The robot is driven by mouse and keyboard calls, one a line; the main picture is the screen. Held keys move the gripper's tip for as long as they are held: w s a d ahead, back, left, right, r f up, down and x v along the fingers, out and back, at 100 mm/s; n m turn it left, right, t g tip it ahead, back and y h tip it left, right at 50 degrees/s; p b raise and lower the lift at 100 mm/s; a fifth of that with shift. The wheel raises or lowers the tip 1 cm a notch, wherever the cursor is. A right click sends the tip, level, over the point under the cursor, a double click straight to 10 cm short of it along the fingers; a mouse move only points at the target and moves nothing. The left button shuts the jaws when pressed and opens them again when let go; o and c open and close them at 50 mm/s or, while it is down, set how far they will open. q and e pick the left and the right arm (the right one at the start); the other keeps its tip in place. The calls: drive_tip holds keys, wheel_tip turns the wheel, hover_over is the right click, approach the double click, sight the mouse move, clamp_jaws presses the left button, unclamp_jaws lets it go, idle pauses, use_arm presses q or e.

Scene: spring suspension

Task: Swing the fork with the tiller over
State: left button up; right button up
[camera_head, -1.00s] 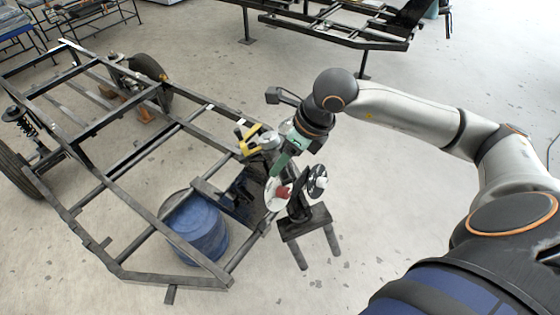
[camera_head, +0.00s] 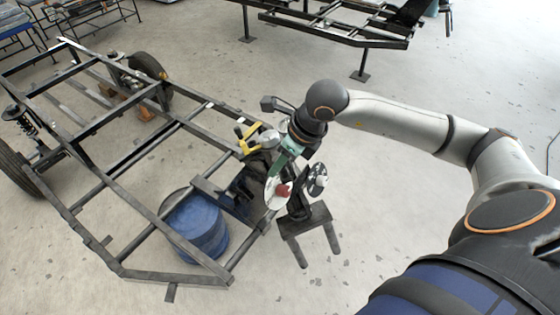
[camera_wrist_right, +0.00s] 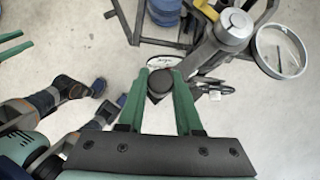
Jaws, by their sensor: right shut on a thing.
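The fork stands at the near right end of the black frame, with a silver cap (camera_head: 268,139) on its head in the head view. In the right wrist view, the silver cap (camera_wrist_right: 233,29) tops a thick grey part, and a tiller bar leads from there to a dark round grip end (camera_wrist_right: 160,82). My right gripper (camera_wrist_right: 162,85) is shut on the tiller's grip end, one green finger on each side. In the head view, my right gripper (camera_head: 281,163) reaches down beside the cap; the grip is mostly hidden. My left gripper cannot be made out.
The black frame (camera_head: 104,192) fills the left side. A yellow part (camera_head: 248,138) sits by the cap. A blue drum (camera_head: 196,226) stands under the frame. A white disc with a red centre (camera_head: 273,193) and a dark stand (camera_head: 306,220) are just below the gripper. Floor is bare farther right.

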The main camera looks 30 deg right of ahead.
clamp_jaws()
idle(0.8)
